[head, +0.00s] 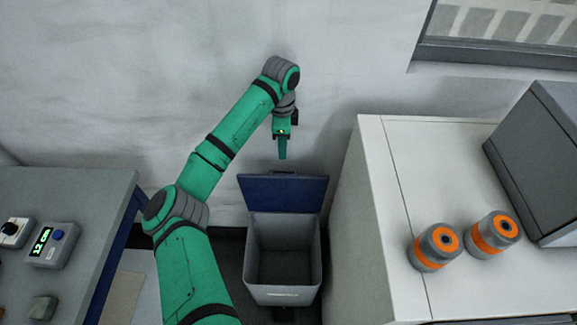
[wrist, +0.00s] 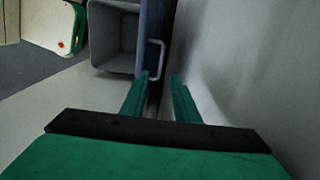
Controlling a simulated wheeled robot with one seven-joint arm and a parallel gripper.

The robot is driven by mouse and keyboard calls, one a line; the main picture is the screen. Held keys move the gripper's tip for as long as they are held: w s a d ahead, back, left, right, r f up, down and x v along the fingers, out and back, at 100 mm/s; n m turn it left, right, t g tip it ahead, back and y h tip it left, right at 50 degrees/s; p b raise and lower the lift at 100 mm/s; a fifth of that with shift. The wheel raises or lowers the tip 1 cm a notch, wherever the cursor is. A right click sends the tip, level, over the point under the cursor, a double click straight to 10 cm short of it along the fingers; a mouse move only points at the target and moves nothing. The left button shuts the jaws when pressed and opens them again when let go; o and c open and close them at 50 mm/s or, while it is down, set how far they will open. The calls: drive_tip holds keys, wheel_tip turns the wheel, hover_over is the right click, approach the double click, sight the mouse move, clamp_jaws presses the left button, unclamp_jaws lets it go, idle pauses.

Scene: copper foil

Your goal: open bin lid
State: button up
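The grey bin (head: 283,262) stands on the floor between the bench and the white cabinet. Its inside is visible and looks empty. Its blue lid (head: 283,193) stands raised, hinged at the back of the bin near the wall. In the wrist view the bin (wrist: 116,45) is at the top, with the lid (wrist: 151,35) seen edge-on and its light handle (wrist: 156,58) sticking out to the right. My gripper (head: 282,150) is above the lid. In the wrist view my gripper's two fingers (wrist: 162,92) are apart with nothing between them, near the handle.
A white cabinet (head: 385,215) stands close on the right, with two orange-and-grey cylinders and a dark grey box (head: 540,165) on top. A grey bench (head: 75,200) with small devices is on the left. The wall (head: 340,60) is close behind the lid.

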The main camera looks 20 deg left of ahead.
wheel_tip(320, 180, down, 11)
drive_tip(key=shift+r, duration=0.2)
idle(0.3)
clamp_jaws()
